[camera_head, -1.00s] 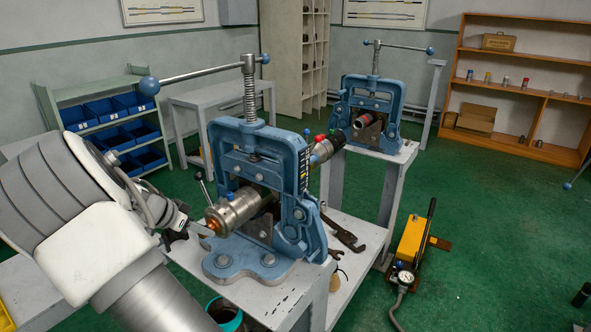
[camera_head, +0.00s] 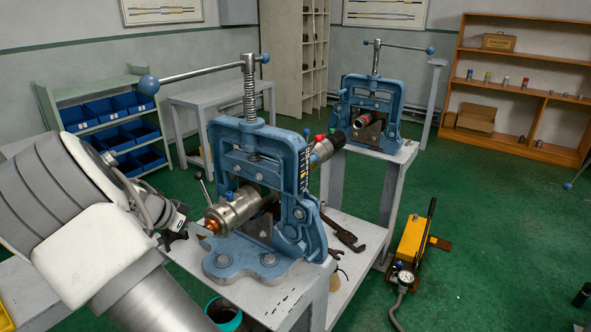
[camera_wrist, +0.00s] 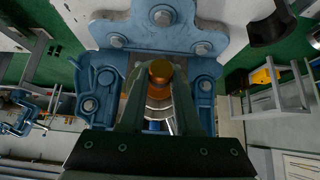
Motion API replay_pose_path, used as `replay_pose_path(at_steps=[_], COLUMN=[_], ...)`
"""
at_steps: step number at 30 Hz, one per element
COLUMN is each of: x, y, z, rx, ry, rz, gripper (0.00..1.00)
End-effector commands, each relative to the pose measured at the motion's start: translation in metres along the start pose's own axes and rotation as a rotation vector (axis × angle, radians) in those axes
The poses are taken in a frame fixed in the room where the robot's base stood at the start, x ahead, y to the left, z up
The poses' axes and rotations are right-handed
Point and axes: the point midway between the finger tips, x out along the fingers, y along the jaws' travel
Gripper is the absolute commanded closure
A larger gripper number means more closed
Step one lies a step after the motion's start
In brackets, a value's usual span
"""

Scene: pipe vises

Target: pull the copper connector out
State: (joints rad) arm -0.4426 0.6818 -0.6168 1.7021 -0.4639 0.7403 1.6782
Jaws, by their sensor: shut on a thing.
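The copper connector (camera_head: 211,227) sits at the near end of a steel cylindrical fitting (camera_head: 234,208), which is clamped in the blue pipe vise (camera_head: 262,160). My gripper (camera_head: 204,231) comes in from the left at this end. In the wrist view my gripper (camera_wrist: 160,84) has its two fingers on either side of the connector (camera_wrist: 160,70), shut on it. The connector's round end face shows between the fingertips. The fingers partly hide the fitting behind it. I cannot tell whether the connector is apart from the fitting.
The vise is fixed to a grey bench (camera_head: 275,297), with a wrench (camera_head: 343,232) on a lower shelf. A second vise (camera_head: 372,112) stands behind with another pipe. A teal bucket (camera_head: 222,313) is below the bench's front. A yellow pump (camera_head: 411,241) stands on the green floor at right.

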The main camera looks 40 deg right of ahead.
Motion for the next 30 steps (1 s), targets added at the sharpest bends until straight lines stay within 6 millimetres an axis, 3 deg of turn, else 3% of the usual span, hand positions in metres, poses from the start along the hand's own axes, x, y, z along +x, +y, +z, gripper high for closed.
replay_pose_path(at_steps=[17, 30], x=[-0.007, -0.020], y=[0.000, -0.001], z=[0.008, 0.024], rx=[-0.001, -0.001], ry=[0.000, 0.000], rz=[-0.001, -0.002], gripper=[1.00, 1.00])
